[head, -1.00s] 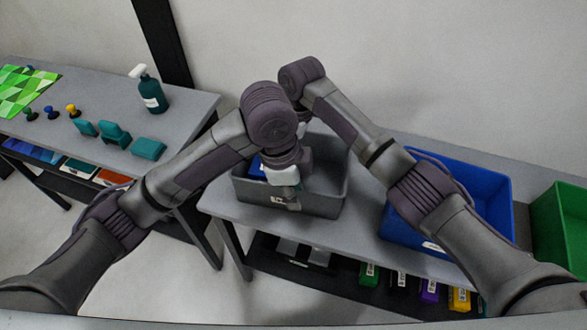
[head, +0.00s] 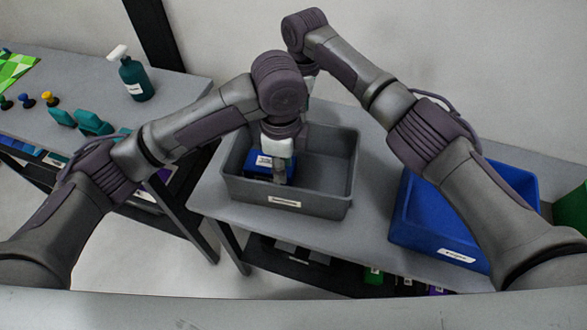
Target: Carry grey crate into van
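The grey crate (head: 325,192) stands at the middle of the grey table, a white label on its front wall. A blue box (head: 258,172) with a white label lies inside it on the left. My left gripper (head: 280,178) points down into the crate, beside the blue box and near the front wall. Its fingers are small and partly hidden, so I cannot tell whether they are open or touching anything. My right arm reaches over to the crate's far side. Its gripper (head: 308,84) is mostly hidden behind my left wrist. No van is recognisable.
A blue bin (head: 455,250) stands right of the crate, with a green bin (head: 571,209) at the right edge. A lower shelf holds several small boxes. The left table (head: 70,80) carries a spray bottle (head: 135,78) and several small items. A wall stands behind.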

